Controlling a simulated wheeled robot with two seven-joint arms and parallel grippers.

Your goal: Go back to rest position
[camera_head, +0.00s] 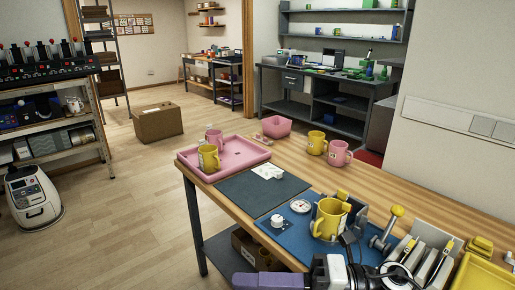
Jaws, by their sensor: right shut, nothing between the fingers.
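My right gripper (245,281) is low in the head view, at the front edge of the workbench, pointing left. Its purple fingers are shut and hold nothing. Its white and black wrist (330,270) comes in from the bottom right. My left gripper is not in view. A yellow mug (327,220) sits in the grey mug press (354,218) on the blue mat (285,239), beyond my right wrist and apart from it. The press lever has a yellow knob (397,211) and stands raised. The lower front of the press is partly hidden by my arm and a cable.
A pink tray (240,148) at the bench's far left holds a pink mug (214,138) and a yellow mug (208,158). Another yellow mug (316,143) and pink mug (339,153) stand behind. A dark mat (250,192) is mostly clear. Floor at left is open.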

